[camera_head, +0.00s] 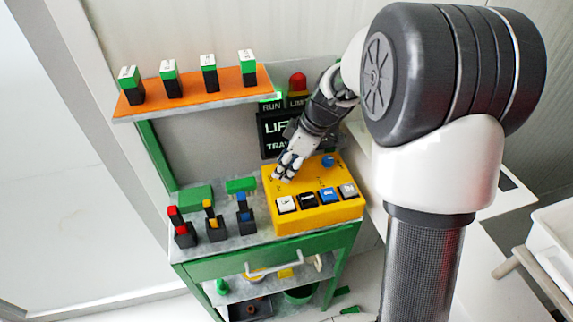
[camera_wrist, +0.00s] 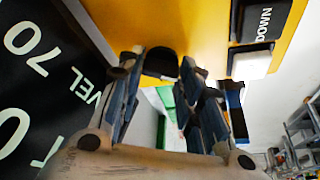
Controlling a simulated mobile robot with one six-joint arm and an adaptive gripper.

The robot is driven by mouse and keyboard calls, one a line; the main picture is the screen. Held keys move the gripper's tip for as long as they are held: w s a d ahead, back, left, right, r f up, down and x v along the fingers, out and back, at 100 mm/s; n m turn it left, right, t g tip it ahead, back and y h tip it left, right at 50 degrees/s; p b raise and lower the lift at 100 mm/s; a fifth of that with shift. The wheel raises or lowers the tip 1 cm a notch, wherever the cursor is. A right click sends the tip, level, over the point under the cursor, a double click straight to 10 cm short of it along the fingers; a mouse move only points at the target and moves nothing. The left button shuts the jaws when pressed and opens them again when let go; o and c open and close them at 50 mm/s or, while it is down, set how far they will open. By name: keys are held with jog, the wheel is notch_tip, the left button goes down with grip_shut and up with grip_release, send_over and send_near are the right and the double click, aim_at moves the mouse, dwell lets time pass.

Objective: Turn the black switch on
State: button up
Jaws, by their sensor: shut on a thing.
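The black switch (camera_wrist: 160,64) is a rounded black knob on the yellow control box (camera_wrist: 125,22) in the wrist view. My gripper (camera_wrist: 160,72) has one fingertip on each side of it and is shut on it. Which way the switch points cannot be made out. In the head view my gripper (camera_head: 284,172) reaches down to the upper left of the yellow box (camera_head: 320,214) and hides the switch.
The box also carries a blue knob (camera_head: 328,161) and a front row with a white button (camera_head: 287,204), black button (camera_head: 308,200), blue button (camera_head: 328,195) and grey button (camera_head: 348,190). A black display (camera_head: 274,128) stands close behind. Coloured switches (camera_head: 214,222) stand left.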

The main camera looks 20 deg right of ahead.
aim_at(297, 178)
jog(key=o, duration=1.1)
jog(key=shift+c, duration=0.2)
jog(key=v, duration=0.8)
jog(key=shift+s+r, duration=0.1)
